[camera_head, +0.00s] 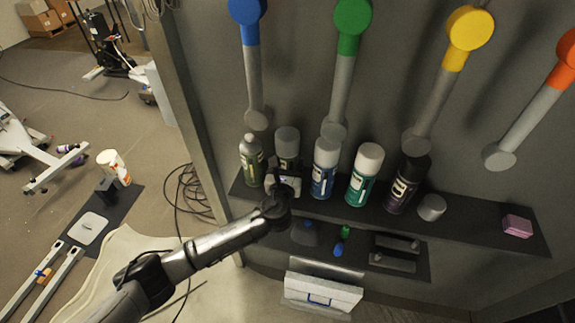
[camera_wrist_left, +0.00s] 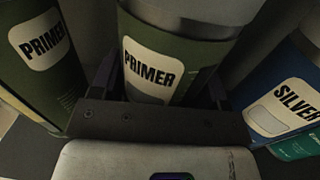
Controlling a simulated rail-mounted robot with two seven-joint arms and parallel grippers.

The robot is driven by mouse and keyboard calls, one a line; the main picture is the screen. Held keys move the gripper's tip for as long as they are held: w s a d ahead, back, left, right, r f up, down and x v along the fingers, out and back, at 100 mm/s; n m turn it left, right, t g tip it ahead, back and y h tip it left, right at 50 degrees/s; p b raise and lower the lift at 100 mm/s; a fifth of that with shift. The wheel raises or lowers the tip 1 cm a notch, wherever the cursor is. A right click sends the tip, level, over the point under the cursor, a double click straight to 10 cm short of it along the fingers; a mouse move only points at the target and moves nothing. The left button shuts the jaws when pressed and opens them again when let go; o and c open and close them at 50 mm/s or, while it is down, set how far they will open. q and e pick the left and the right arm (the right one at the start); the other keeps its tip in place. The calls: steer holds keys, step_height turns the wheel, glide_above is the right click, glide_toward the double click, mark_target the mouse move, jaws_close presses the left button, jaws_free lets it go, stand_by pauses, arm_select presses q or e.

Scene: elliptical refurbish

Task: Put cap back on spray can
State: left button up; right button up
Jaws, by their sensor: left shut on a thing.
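Two olive primer cans stand side by side at the left of the shelf. The leftmost can (camera_head: 251,165) shows a bare silver domed top with a nozzle. The second can (camera_head: 287,153) has a grey top that looks like a cap. A loose grey cap (camera_head: 431,207) lies on the shelf to the right of the dark can. My left gripper (camera_head: 287,181) is at the front of the second can. In the left wrist view its fingers lie on both sides of that primer can (camera_wrist_left: 160,65), shut on it. The left primer can (camera_wrist_left: 45,60) stands beside it.
Blue (camera_head: 325,170), teal (camera_head: 364,177) and dark purple (camera_head: 404,186) cans stand close on the right. A pink block (camera_head: 517,225) sits at the dark shelf's (camera_head: 470,226) right end. A lower shelf holds small tools. Coloured-ended grey holders hang above.

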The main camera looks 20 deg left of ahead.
arm_select(q)
steer(key=shift+f, duration=0.1)
steer(key=o, duration=1.1)
steer(key=shift+r, duration=0.2)
steer(key=s+d, duration=0.2)
steer(key=s, duration=0.9)
steer(key=shift+s+d, duration=0.2)
steer(key=shift+s, duration=0.2)
steer(key=shift+f, duration=0.15)
